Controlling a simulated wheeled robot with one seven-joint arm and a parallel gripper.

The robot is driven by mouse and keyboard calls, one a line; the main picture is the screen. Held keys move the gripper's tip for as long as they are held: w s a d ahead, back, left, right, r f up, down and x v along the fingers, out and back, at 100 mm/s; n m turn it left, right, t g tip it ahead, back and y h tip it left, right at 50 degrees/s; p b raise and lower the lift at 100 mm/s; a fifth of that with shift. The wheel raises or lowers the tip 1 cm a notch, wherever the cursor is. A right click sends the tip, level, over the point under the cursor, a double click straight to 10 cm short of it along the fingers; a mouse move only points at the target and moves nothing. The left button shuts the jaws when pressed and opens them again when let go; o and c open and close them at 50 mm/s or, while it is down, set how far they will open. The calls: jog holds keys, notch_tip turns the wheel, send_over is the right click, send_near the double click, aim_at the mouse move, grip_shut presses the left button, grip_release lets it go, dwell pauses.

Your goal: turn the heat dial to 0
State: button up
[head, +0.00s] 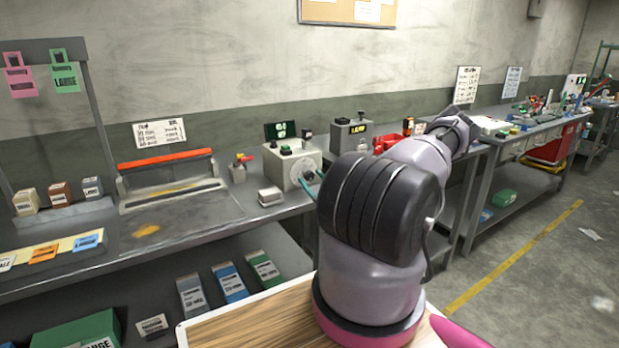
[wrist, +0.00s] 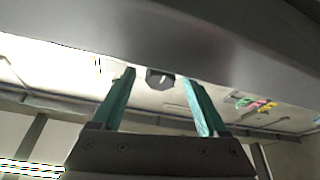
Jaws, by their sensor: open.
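A grey control box (head: 283,163) stands on the left bench, with a pale round dial plate (head: 303,171) on its front. In the head view my arm hides part of that front. One teal finger of my gripper (head: 313,187) shows at the dial plate. In the wrist view my gripper (wrist: 158,77) is open, its two teal fingers apart. A dark knob (wrist: 160,79) shows between the fingertips, with clear gaps to both sides. I cannot tell how deep the fingers reach around it. The dial's numbers and its setting are not readable.
A sealer with an orange bar (head: 165,156) stands left of the box. A small white block (head: 270,196) lies in front of the box. A second grey box (head: 350,135) stands to the right. The floor (head: 535,260) at right is mostly clear.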

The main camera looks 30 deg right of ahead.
jog(key=shift+x, duration=0.95)
grip_shut()
